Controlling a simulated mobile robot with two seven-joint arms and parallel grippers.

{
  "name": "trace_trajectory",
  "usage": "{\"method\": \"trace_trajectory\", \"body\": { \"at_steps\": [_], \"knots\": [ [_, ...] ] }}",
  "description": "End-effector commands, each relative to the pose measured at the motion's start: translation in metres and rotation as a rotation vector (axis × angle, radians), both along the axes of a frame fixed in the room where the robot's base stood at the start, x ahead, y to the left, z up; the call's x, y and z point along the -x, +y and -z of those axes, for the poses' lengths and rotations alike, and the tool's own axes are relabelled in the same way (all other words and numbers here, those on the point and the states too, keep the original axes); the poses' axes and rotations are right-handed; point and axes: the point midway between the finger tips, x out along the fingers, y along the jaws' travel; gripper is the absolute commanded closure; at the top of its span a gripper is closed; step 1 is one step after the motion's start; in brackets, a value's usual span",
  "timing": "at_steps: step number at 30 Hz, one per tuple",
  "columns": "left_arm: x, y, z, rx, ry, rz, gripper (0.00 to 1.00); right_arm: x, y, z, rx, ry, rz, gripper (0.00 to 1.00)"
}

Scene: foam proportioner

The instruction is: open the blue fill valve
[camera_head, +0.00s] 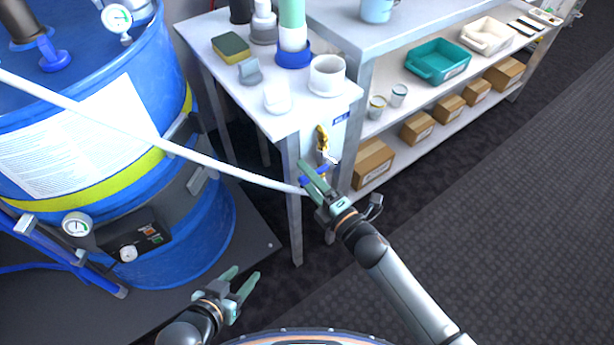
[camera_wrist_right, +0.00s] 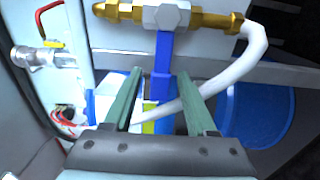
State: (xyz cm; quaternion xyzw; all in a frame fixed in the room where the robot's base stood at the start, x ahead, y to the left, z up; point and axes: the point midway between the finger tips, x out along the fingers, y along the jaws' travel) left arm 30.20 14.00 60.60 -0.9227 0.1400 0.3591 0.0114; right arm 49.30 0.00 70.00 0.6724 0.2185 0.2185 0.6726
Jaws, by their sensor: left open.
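The blue fill valve's lever (camera_wrist_right: 163,66) hangs down from a grey hex body (camera_wrist_right: 167,15) with brass fittings at each end in the right wrist view. In the head view the blue lever (camera_head: 316,179) is partly hidden by my right gripper (camera_head: 318,172). My right gripper (camera_wrist_right: 160,80) is open, with one green finger on each side of the lever's lower part and visible gaps between. My left gripper (camera_head: 245,275) is open and empty, low in the head view and away from the valve.
A white hose (camera_head: 230,171) runs from the valve area across the big blue drum (camera_head: 170,100). A red-handled tap (camera_wrist_right: 52,42) is left of the valve. A white table (camera_head: 295,110) with cups stands above, and a shelf (camera_head: 415,110) with boxes stands right. Floor at right is clear.

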Motion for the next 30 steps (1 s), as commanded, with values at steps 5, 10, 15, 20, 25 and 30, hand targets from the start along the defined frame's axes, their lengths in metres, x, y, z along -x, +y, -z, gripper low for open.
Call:
{"method": "trace_trajectory", "body": {
  "at_steps": [5,10,15,20,25,30],
  "knots": [
    [0.0001,0.0003,-0.0003,-0.001,0.0,-0.001,0.5,0.0003,-0.0001,0.0001,0.0,0.0,0.0,0.64],
    [0.0006,0.0005,0.0001,0.0,0.001,-0.001,0.5,0.0004,-0.0003,0.0001,0.0,0.0,0.0,0.83],
    [0.001,0.0006,0.0004,0.0,0.002,-0.001,0.5,0.0004,-0.0003,0.0002,0.0,0.0,0.0,1.0],
    [0.0011,0.0007,0.0005,-0.001,0.003,-0.001,0.5,0.0005,-0.0004,0.0002,0.0,0.0,0.0,1.0],
    [0.0012,0.0007,0.0007,-0.001,0.003,-0.001,0.5,0.0005,-0.0004,0.0003,0.0,0.0,0.0,1.0],
    [0.0014,0.0007,0.0008,-0.001,0.003,-0.001,0.5,0.0005,-0.0005,0.0003,0.0,0.0,0.0,1.0]
  ]
}}
